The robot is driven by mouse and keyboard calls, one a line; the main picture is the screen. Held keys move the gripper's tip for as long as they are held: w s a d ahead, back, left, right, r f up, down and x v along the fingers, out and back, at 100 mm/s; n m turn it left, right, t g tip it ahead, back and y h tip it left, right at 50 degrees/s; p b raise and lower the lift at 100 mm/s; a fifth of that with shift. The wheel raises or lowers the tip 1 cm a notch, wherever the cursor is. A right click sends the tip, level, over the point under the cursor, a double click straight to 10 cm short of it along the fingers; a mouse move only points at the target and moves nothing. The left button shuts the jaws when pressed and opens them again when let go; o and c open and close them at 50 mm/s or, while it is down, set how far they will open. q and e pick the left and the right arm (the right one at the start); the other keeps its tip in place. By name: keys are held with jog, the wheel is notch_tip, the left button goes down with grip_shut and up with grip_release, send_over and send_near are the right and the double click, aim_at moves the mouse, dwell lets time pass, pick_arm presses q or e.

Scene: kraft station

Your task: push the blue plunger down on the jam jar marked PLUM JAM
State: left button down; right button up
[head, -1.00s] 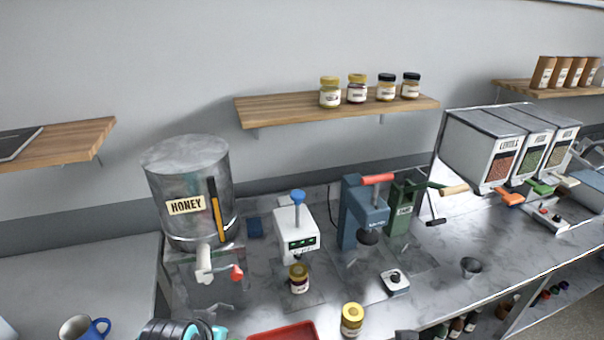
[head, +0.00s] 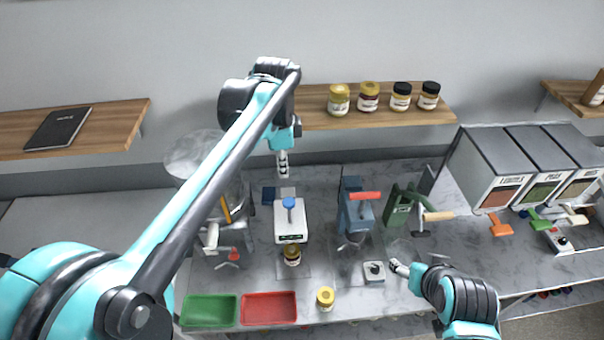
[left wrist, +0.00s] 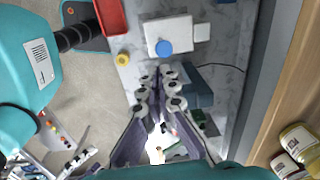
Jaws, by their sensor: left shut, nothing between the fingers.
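The blue plunger (head: 289,203) sticks up from a white machine (head: 291,233) on the counter. In the left wrist view the plunger (left wrist: 163,48) shows slightly ahead of the shut fingertips (left wrist: 159,73), and the jar at the machine is hidden. My right gripper (head: 396,267) is low at the right, near the counter's front; its jaws are too small to judge.
Green (head: 209,310) and red (head: 269,308) trays lie at the front edge. Another yellow-lidded jar (head: 325,298) stands right of them. A blue press (head: 357,212) stands right of the machine. A shelf with jars (head: 380,118) hangs behind. The metal honey tank is partly behind my left arm.

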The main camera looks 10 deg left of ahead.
pick_arm(q)
jog(key=shift+w+d+r+m+p, duration=0.2)
jog(key=shift+w+r, duration=0.1)
jog(key=shift+r, duration=0.1)
jog(key=shift+w+d+r+m+p, duration=0.1)
jog(key=shift+w+r+m, duration=0.15)
jog(key=shift+r, duration=0.1)
pick_arm(e)
jog(key=shift+w+d+r, duration=0.15)
jog(key=shift+d+r, duration=0.1)
jog(key=shift+r, duration=0.5)
pick_arm(q)
jog(key=shift+f, duration=0.1)
jog(key=p, duration=0.1)
send_near(289, 202)
jog(key=f, duration=0.7)
jog(key=shift+w, duration=0.3)
pick_arm(e)
jog(key=shift+r, duration=0.7)
jog(key=shift+f, duration=0.1)
